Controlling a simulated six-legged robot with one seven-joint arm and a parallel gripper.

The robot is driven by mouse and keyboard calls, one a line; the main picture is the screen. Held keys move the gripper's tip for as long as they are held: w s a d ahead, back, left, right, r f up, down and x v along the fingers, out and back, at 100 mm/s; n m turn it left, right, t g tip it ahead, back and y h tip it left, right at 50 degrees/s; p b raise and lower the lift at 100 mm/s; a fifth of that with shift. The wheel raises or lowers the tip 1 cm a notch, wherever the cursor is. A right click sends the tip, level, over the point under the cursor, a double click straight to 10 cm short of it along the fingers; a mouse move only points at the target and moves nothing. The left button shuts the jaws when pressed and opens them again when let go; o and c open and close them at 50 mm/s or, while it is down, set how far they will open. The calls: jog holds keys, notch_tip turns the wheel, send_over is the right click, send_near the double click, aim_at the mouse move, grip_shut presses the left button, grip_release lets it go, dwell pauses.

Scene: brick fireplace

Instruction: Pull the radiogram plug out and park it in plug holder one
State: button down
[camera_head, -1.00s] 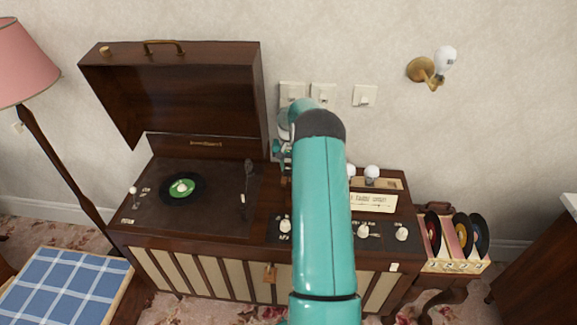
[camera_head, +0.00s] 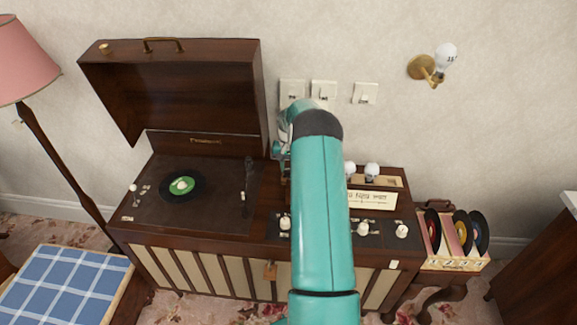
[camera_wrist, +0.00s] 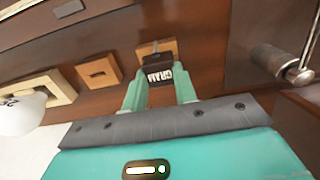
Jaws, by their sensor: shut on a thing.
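In the wrist view my gripper (camera_wrist: 160,92) is shut on a dark plug (camera_wrist: 160,76) with white letters reading GRAM. The plug is in front of a small light-wood holder (camera_wrist: 157,47); I cannot tell whether it is seated in it. A second wooden holder (camera_wrist: 99,70) with an empty dark slot lies to its left. No number is readable on either holder. In the head view my gripper (camera_head: 281,150) is mostly hidden behind my arm, over the radiogram (camera_head: 215,239), and the plug is hidden.
Wall plates (camera_head: 365,93) sit behind the radiogram. Its lid (camera_head: 185,88) stands open at left, with a record (camera_head: 182,186) on the turntable. Bulbs (camera_head: 372,171) stand right of my arm. A record rack (camera_head: 453,262) and a lamp (camera_head: 22,62) flank the radiogram.

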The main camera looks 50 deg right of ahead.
jog(key=shift+f, duration=0.5)
jog(key=c, duration=1)
grip_release()
jog(key=shift+c, duration=0.2)
notch_tip(320, 180, up, 14)
jog(key=shift+s+f, duration=0.15)
